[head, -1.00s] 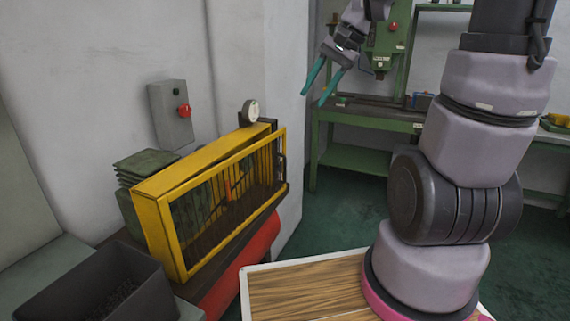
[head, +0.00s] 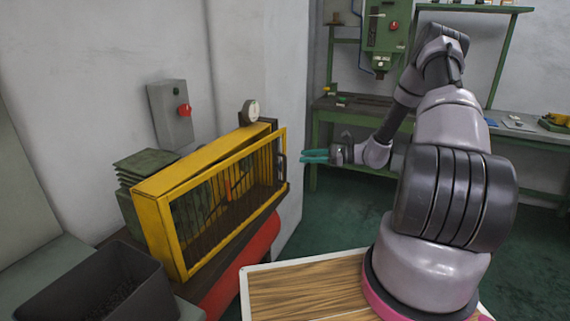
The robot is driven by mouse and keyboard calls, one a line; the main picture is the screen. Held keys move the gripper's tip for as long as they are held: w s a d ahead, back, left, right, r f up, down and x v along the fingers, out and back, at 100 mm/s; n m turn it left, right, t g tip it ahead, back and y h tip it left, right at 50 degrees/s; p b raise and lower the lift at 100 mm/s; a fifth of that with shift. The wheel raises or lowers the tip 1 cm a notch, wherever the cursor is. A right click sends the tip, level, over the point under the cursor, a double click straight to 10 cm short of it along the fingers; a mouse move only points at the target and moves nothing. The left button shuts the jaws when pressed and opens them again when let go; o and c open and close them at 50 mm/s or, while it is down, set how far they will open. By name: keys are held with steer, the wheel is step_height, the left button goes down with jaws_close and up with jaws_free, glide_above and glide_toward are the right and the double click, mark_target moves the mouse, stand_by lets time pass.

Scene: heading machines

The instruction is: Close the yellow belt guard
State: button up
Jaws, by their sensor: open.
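The yellow belt guard (head: 184,250) is a boxy frame with a barred front panel, at the left of the head view. A narrow wedge of gap shows along the top between the front panel and the yellow housing, so the panel stands slightly ajar. A dark handle (head: 280,166) sits at the panel's right end. My gripper (head: 303,157) has teal fingers pointing left, just right of that handle and apart from it in the picture. It is open and empty. Its depth relative to the handle is hard to tell.
A red cylinder (head: 238,268) lies below the guard. A dark bin (head: 75,300) stands at front left. A grey box with a red button (head: 184,110) and a gauge (head: 251,110) are behind. A green bench (head: 350,113) stands at the back.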

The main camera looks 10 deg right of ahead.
step_height(320, 180, down, 5)
steer(key=w+d+m+t, duration=0.1)
steer(key=d+m+t, duration=0.1)
steer(key=m+t, duration=0.1)
glide_above(285, 179)
steer(key=shift+w+f, duration=0.15)
steer(key=shift+w, duration=0.2)
jaws_close()
steer(key=shift+d, duration=0.1)
stand_by(1.1)
